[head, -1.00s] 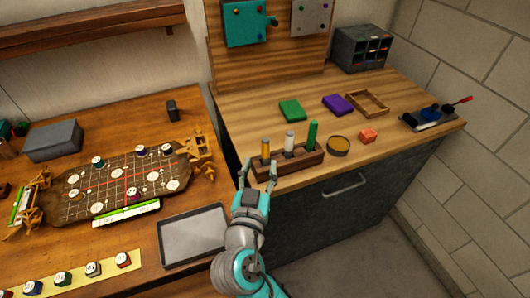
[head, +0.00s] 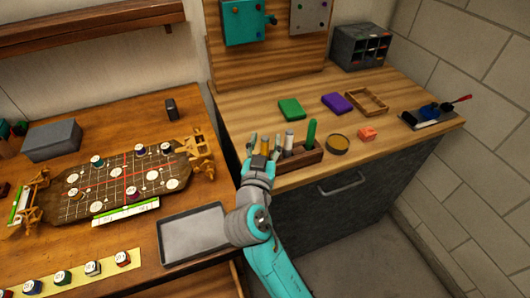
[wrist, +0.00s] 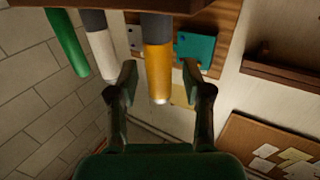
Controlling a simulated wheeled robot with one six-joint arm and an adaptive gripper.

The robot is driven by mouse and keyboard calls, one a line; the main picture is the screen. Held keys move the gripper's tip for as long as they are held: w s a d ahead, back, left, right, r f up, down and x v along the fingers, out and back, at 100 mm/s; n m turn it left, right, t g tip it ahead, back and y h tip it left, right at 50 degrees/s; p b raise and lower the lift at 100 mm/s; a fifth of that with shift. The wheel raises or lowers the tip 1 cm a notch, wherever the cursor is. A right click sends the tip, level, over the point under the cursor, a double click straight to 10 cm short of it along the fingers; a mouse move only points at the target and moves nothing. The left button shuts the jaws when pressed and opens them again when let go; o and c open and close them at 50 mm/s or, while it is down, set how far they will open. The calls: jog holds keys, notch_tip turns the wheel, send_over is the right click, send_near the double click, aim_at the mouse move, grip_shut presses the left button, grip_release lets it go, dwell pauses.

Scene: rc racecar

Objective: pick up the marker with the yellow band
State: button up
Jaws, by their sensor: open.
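The yellow marker (head: 264,144) stands upright at the left end of a dark wooden holder (head: 303,160) on the right-hand counter. A white marker (head: 289,140) and a green marker (head: 311,134) stand beside it. My gripper (head: 265,138) is open, with one finger on each side of the yellow marker. In the wrist view, the yellow marker (wrist: 157,72) sits between the two spread fingers of my gripper (wrist: 159,68), with a gap visible on both sides. The white marker (wrist: 103,52) is just outside the left finger, and the green marker (wrist: 68,42) is farther left.
A round tin (head: 337,144) and an orange block (head: 367,134) lie right of the holder. Green (head: 291,110) and purple (head: 337,103) blocks lie behind.

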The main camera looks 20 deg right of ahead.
grip_shut()
jog(key=shift+r, duration=0.15)
notch_tip(320, 180, up, 18)
dwell(0.7)
